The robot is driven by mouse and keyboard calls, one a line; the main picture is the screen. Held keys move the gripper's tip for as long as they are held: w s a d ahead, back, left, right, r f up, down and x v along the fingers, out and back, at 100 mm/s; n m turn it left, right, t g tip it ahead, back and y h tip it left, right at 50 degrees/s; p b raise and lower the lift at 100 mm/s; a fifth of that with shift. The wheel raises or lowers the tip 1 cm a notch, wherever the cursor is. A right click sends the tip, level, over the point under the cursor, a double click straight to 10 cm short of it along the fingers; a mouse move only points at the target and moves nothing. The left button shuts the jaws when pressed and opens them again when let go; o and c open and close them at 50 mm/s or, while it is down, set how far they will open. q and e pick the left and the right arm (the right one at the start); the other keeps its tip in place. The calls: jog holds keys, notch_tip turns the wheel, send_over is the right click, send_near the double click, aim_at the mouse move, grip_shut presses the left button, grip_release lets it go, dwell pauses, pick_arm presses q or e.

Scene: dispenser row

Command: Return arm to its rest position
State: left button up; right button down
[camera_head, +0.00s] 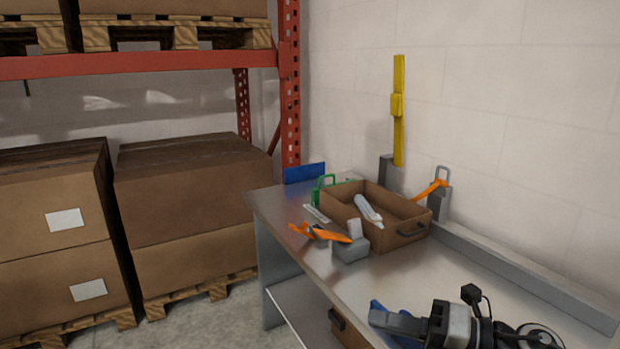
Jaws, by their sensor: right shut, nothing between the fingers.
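My right gripper (385,322) is at the lower right, over the near part of the metal workbench (420,275). Its dark fingers point left, are shut, and hold nothing. A blue thing (385,310) shows partly behind the fingers; I cannot tell what it is. My right arm runs out of the picture at the bottom right. My left gripper is not in view.
A brown open box (400,235) with a white item (368,210) stands farther back on the bench. Orange-handled tool (318,233) and grey block (352,248) lie before it. A yellow upright bar (399,110) is by the wall. Stacked cartons (190,215) stand left.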

jog(key=s+d+f+m+t+h+b, duration=0.1)
jog(key=s+f+m+h, duration=0.5)
jog(key=f+m, duration=0.6)
jog(key=s+d+f+m+t+h+b, duration=0.1)
jog(key=s+f+m+h, duration=0.5)
jog(key=m, duration=1.5)
jog(key=s+f+t+b, duration=0.1)
jog(key=s+f+t, duration=0.1)
jog(key=f, duration=0.5)
jog(key=shift+s+d+f+m+h, duration=0.2)
jog(key=shift+s+d+m+h, duration=0.15)
jog(key=shift+s, duration=0.5)
jog(key=shift+a, duration=0.1)
